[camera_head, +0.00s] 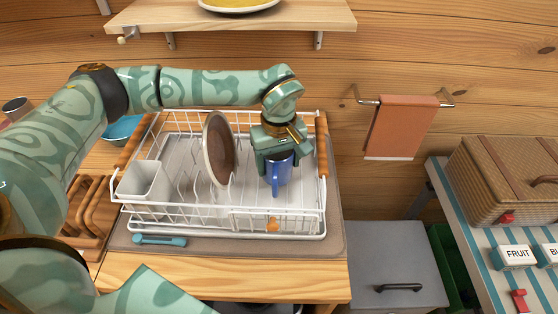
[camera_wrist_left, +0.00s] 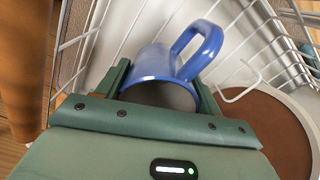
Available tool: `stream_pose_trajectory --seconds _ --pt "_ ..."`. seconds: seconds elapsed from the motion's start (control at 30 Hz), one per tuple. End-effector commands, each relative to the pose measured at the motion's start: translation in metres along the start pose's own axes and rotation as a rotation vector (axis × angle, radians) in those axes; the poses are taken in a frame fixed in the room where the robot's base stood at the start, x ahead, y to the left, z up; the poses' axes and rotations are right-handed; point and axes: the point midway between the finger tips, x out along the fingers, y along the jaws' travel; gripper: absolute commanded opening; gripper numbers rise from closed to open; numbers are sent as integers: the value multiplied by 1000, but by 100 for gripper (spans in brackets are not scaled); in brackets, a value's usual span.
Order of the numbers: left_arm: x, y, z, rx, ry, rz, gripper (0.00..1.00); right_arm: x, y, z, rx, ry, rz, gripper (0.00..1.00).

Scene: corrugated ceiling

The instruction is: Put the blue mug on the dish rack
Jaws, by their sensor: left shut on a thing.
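The blue mug (camera_head: 279,172) is at the right part of the white wire dish rack (camera_head: 160,215), inside its outline, with its handle towards the front. My left gripper (camera_head: 277,156) reaches down over the rack and is shut on the mug. In the left wrist view the mug (camera_wrist_left: 165,66) sits between the fingers (camera_wrist_left: 160,88), its handle pointing up and to the right, with rack wires behind it. I cannot tell whether the mug's base touches the rack floor. My right gripper is not in view.
A brown plate (camera_head: 219,150) stands upright in the rack, left of the mug. A white utensil cup (camera_head: 139,180) is at the rack's left end. A wooden shelf (camera_head: 270,17) hangs above. An orange towel (camera_head: 388,127) hangs on the wall to the right.

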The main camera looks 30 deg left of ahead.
Motion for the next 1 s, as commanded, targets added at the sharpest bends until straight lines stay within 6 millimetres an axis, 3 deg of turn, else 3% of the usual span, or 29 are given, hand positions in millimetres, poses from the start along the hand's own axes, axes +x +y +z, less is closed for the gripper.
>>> stream_pose_trajectory --seconds 0.27,0.3,0.37,0.73,1.0 --pt "0 1 0 0 1 2 36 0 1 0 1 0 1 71" --pt "1 0 0 -1 1 1 72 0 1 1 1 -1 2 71" --pt "1 0 0 -1 1 1 88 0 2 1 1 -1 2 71" --pt "-7 1 -1 0 3 4 88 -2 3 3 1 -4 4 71" --pt "-65 1 -1 -1 6 7 88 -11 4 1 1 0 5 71"
